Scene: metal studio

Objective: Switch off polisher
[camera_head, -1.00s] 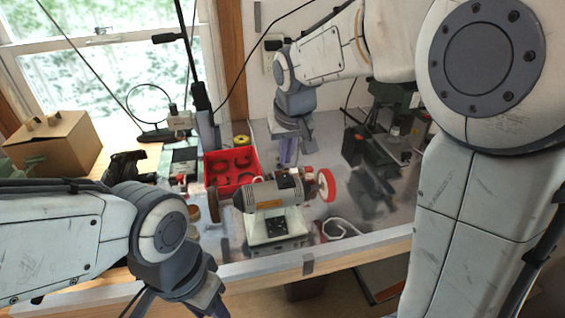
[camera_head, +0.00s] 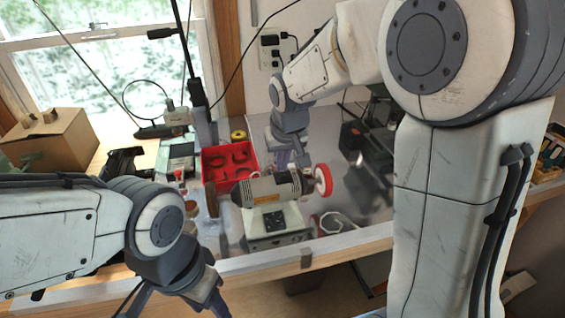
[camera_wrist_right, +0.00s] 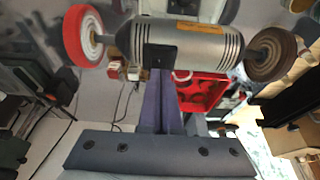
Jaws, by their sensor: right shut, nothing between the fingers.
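The polisher (camera_head: 265,190) is a grey motor on a pale base, with a red wheel (camera_head: 323,180) on the right and a brown wheel (camera_head: 211,199) on the left. It stands near the bench's front edge. In the right wrist view the polisher (camera_wrist_right: 195,48) shows a black plate (camera_wrist_right: 163,57) on its housing; any switch lever there is too small to tell. My right gripper (camera_head: 284,160) is shut and empty behind the polisher. In the wrist view its fingertips (camera_wrist_right: 161,74) lie at the plate's edge; contact is unclear. My left gripper (camera_head: 185,308) is low at the front, its tips cut off.
A red tray (camera_head: 229,152) stands just behind the polisher, with a yellow roll (camera_head: 238,135) beyond it. A white ring-shaped thing (camera_head: 332,222) lies right of the base. A cardboard box (camera_head: 50,140) is at the far left. Dark machinery crowds the right.

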